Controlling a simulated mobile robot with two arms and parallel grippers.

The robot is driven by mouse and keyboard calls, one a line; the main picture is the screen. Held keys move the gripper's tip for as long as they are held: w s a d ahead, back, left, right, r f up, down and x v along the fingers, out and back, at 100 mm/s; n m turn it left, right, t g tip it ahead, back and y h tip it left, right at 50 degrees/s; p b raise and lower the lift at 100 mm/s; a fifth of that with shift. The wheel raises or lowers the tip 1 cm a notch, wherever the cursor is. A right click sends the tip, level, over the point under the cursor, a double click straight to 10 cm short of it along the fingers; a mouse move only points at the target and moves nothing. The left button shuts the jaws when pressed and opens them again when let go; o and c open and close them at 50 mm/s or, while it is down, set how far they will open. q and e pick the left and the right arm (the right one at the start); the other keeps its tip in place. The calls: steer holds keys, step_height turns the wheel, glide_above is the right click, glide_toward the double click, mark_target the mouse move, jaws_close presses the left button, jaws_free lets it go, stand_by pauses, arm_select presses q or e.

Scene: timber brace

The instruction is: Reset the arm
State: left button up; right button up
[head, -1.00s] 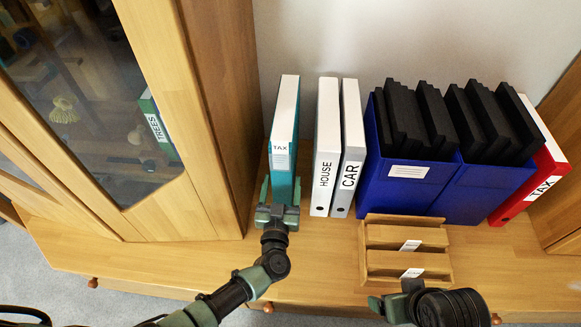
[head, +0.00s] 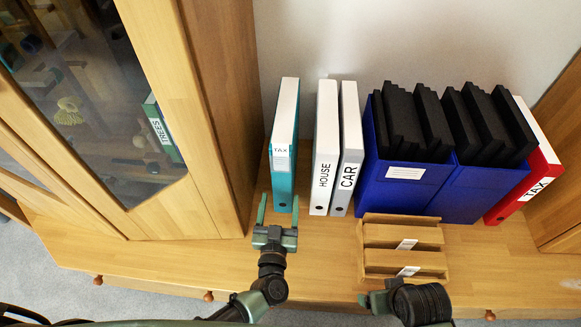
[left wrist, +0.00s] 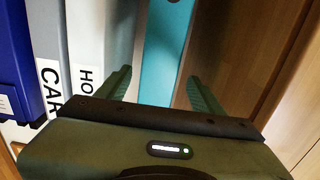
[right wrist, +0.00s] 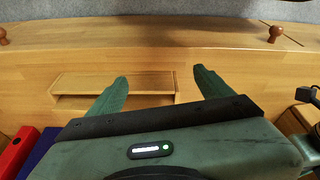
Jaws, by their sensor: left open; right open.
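My left gripper (head: 278,213) is open and empty in the head view, just in front of the teal TAX binder (head: 282,160). The binder stands upright on the wooden surface, with a gap to the cabinet on its left. In the left wrist view the binder (left wrist: 165,50) shows ahead, between the open fingers (left wrist: 157,80). My right gripper (head: 378,300) is low at the front edge in the head view, partly hidden by its own wrist. In the right wrist view its fingers (right wrist: 161,80) are apart with nothing between them.
White HOUSE (head: 323,175) and grey CAR (head: 348,175) binders stand right of the teal one. Blue boxes (head: 400,190) with black folders and a red TAX binder (head: 535,185) follow. A small wooden organizer (head: 403,235) sits in front. A glass-door cabinet (head: 195,210) stands left.

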arm_select(q)
steer(key=shift+s, duration=0.5)
arm_select(e)
steer(key=shift+f, duration=0.65)
arm_select(q)
steer(key=shift+d, duration=0.1)
